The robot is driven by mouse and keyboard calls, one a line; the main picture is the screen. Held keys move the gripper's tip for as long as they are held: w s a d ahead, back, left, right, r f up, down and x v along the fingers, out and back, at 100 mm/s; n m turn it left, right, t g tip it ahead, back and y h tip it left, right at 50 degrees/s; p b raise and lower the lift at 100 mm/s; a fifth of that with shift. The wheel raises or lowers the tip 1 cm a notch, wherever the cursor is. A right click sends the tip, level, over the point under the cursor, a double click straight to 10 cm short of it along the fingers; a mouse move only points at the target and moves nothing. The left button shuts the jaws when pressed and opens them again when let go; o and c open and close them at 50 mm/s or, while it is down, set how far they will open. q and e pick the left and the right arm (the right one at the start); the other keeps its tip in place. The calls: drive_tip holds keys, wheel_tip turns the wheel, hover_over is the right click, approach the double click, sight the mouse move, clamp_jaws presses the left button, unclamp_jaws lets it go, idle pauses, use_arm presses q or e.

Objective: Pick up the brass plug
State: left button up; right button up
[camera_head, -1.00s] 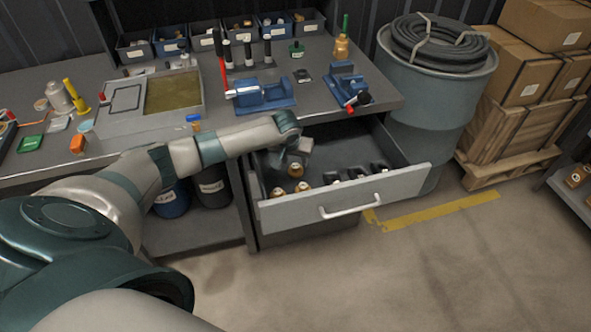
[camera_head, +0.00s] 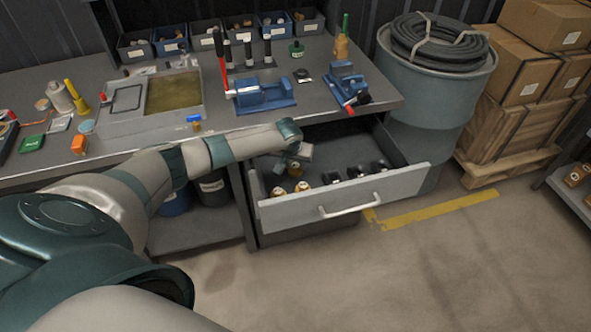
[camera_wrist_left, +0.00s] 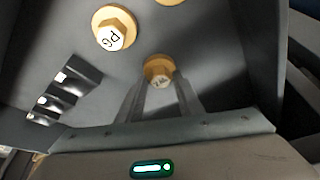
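Three brass plugs lie in the open drawer (camera_head: 345,205). In the head view, one plug (camera_head: 295,170) is close under my left gripper (camera_head: 299,160), and two others, a left plug (camera_head: 277,192) and a right plug (camera_head: 303,186), lie nearer the drawer front. In the left wrist view, one hex-headed plug (camera_wrist_left: 158,70) shows between the tips of my open left gripper (camera_wrist_left: 160,84). Its label is too small to read, and I cannot tell whether the fingers touch it. Another plug (camera_wrist_left: 115,28) has a white marked face. A third (camera_wrist_left: 170,2) is cut off at the top. My right gripper is out of view.
Several black parts (camera_head: 356,172) lie in the drawer's right half. The drawer front with its handle (camera_head: 350,208) and the bench edge above bound the space. A blue vise (camera_head: 262,94) and a second blue tool (camera_head: 347,86) stand on the bench. A grey barrel (camera_head: 430,105) is at right.

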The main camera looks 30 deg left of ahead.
sight(295, 166)
use_arm(q)
clamp_jaws()
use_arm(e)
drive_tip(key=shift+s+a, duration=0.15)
use_arm(q)
drive_tip(key=shift+r, duration=0.1)
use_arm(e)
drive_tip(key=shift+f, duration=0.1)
